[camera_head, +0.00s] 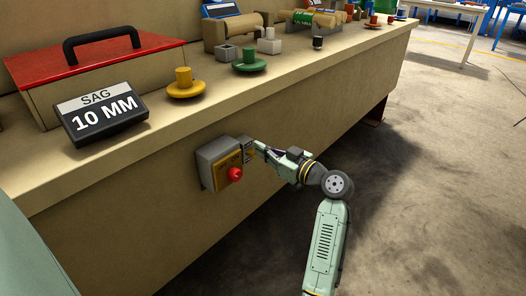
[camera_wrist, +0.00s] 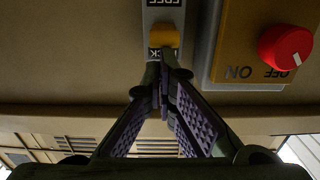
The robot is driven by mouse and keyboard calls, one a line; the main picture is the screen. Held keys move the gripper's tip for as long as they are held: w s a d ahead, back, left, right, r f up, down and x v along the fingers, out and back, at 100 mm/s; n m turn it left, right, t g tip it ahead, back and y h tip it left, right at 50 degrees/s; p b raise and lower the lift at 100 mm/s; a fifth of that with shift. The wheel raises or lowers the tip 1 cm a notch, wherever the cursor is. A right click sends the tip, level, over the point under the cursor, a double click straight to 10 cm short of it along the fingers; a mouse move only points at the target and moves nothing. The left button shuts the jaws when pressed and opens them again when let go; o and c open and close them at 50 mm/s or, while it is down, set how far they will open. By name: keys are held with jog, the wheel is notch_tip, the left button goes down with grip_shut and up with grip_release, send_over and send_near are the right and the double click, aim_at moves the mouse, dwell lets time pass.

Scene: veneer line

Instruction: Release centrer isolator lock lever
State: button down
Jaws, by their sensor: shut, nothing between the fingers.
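The isolator lock lever is a small yellow tab (camera_wrist: 164,37) on a narrow grey plate (camera_wrist: 163,15). In the wrist view the plate's lettering is upside down, with FREE at the top edge and LOCK, partly covered, just below the tab. The tab sits by the LOCK end. My gripper (camera_wrist: 163,72) is shut and empty, its fingertips just below the tab in that view; I cannot tell whether they touch it. In the head view my gripper (camera_head: 258,147) reaches the plate from the right, and the tab is too small to make out clearly.
A yellow-faced grey switch box (camera_head: 211,165) with a red knob (camera_head: 235,174) is mounted right beside the plate. Above, the bench top (camera_head: 215,88) holds a SAG 10 MM display (camera_head: 103,115), a red-lidded toolbox (camera_head: 90,60) and several small parts. Floor to the right is clear.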

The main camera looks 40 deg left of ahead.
jog(key=shift+d+f+y+b, duration=0.15)
jog(key=shift+f+y+b, duration=0.45)
jog(key=shift+b, duration=1.9)
jog(key=shift+d+f+y+b, duration=0.2)
jog(key=shift+y+b, duration=0.7)
jog(key=shift+b, duration=1.6)
jog(key=shift+r, duration=0.2)
